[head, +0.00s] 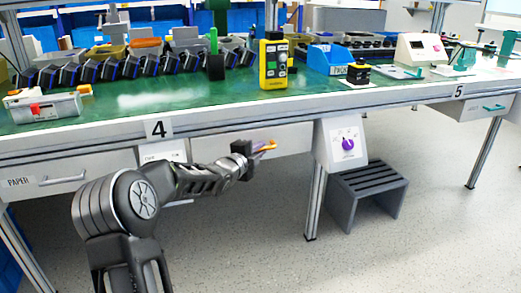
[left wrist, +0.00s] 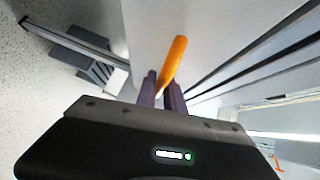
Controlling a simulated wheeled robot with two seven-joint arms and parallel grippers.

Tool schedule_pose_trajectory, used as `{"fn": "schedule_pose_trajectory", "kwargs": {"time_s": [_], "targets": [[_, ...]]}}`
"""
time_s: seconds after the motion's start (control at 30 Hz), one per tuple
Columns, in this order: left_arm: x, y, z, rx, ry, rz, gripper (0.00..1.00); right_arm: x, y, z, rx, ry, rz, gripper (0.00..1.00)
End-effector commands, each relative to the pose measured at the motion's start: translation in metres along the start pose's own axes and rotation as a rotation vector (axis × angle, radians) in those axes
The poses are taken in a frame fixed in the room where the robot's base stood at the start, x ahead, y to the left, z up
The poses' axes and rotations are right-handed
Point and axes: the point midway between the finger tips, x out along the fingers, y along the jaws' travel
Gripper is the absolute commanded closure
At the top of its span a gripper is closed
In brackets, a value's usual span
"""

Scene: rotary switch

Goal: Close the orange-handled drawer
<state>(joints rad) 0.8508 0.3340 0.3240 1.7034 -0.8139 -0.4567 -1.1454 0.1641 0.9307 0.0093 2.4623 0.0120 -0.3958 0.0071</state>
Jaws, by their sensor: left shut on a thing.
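The drawer (head: 292,137) has a white front under the green-topped workbench, left of the rotary switch box. Its orange handle (head: 268,146) sticks out of the front and shows as an orange bar in the left wrist view (left wrist: 176,56). My left gripper (head: 260,149) reaches in from the left and is at the handle. In the left wrist view its dark fingers (left wrist: 161,92) are closed around the near end of the handle. My forearm and gripper hide part of the drawer front. I cannot tell how far the drawer stands out. My right gripper is not in view.
A white box with a purple rotary knob (head: 347,143) hangs right of the drawer, near a table leg. A grey step stool (head: 366,192) stands on the floor there. Another drawer labelled PAPER (head: 62,178) is at the left. Bins and devices crowd the workbench top (head: 150,101).

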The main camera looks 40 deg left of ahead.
Motion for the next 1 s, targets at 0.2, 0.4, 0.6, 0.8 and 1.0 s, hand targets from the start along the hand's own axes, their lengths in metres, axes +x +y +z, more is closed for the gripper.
{"fn": "schedule_pose_trajectory", "kwargs": {"time_s": [0.2, 0.4, 0.6, 0.8, 1.0], "targets": [[0.0, -0.004, 0.004, 0.001, -0.007, -0.008, 0.81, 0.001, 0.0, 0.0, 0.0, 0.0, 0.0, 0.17], [0.0, -0.003, 0.004, 0.001, -0.006, -0.007, 0.78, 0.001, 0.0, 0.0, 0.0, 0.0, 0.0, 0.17], [-0.006, -0.004, 0.003, 0.001, -0.006, -0.007, 0.78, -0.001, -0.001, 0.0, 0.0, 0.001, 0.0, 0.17], [-0.032, -0.005, 0.002, 0.003, -0.006, -0.005, 0.78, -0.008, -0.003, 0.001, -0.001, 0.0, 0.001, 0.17], [-0.065, -0.005, 0.002, 0.002, -0.005, -0.005, 0.78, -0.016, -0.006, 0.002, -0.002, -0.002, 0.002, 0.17]]}}
